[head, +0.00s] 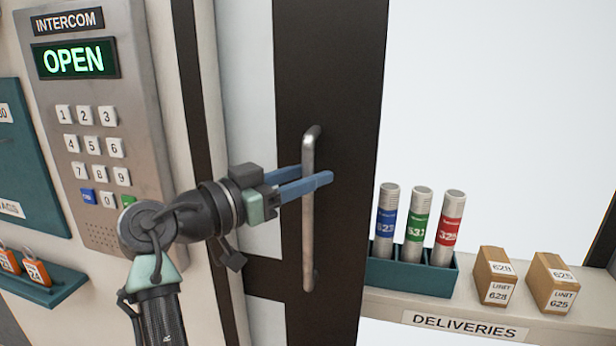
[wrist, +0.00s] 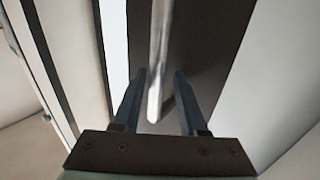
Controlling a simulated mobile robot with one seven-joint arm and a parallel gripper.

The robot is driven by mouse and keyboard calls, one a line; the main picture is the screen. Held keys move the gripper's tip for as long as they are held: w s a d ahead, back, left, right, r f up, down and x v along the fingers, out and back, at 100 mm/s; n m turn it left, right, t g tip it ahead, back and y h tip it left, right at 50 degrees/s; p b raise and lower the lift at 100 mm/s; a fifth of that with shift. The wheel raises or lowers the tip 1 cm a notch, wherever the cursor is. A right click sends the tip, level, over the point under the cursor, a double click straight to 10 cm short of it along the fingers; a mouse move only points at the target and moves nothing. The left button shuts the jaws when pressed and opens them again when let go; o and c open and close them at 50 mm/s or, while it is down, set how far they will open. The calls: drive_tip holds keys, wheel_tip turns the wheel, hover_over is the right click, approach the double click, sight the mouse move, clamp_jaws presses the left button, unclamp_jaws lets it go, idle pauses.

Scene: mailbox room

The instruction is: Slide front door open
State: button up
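The front door (head: 335,70) has a wide dark upright edge panel with a pale pane to its left, in the head view. A vertical silver bar handle (head: 308,245) is fixed to the dark panel. My gripper (head: 314,174) is at the handle's upper half, its blue fingers reaching past the bar. In the wrist view, the handle (wrist: 158,65) runs between my two separated fingers (wrist: 160,74), with visible gaps on both sides. The fingers are open and not clamped on the bar. How far the door stands open I cannot tell.
An intercom panel (head: 150,110) reading OPEN is on the wall at left, close behind my arm. A deliveries shelf (head: 395,300) at right holds a teal rack (head: 410,277) with three labelled tubes and two small boxes (head: 495,277). Orange tags (head: 36,271) are at lower left.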

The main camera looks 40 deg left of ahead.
drive_tip(key=shift+o, duration=0.4)
drive_tip(key=shift+s, duration=0.1)
drive_tip(key=b+v, duration=0.1)
drive_tip(key=v, duration=1.2)
drive_tip(key=shift+f, duration=0.1)
